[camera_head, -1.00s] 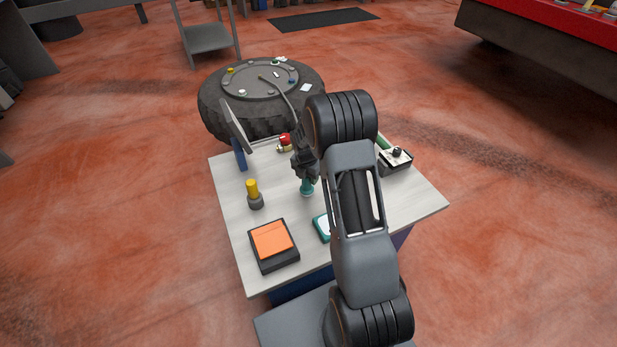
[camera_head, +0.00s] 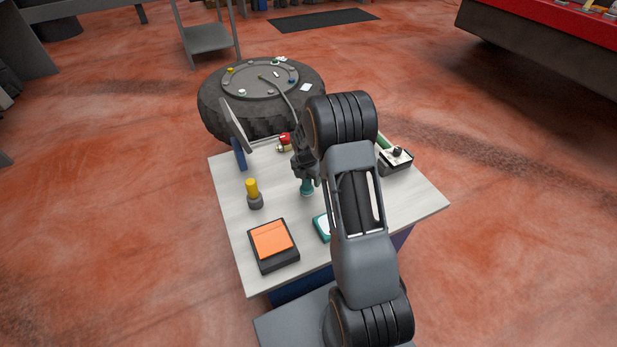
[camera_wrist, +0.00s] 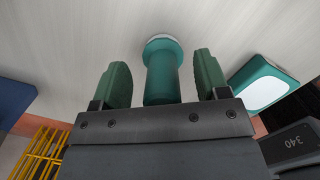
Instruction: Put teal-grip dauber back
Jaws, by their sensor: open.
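The teal-grip dauber (camera_head: 307,187) stands upright on the pale table top (camera_head: 225,185), below my gripper (camera_head: 306,176). In the wrist view, the dauber's teal grip (camera_wrist: 162,78) lies between the two green fingers of my gripper (camera_wrist: 160,82), with a visible gap on each side. The fingers are open and not closed on it. A pale ring shows at the dauber's far end, against the table. In the head view, my gripper and arm hide the dauber's upper part.
A yellow-topped dauber (camera_head: 253,192) in a grey holder stands to the left. An orange-topped black box (camera_head: 272,244) and a teal-framed item (camera_head: 321,227) lie nearer. A black tray (camera_head: 397,160) sits at right. A tilted grey panel (camera_head: 236,126) stands at the back left.

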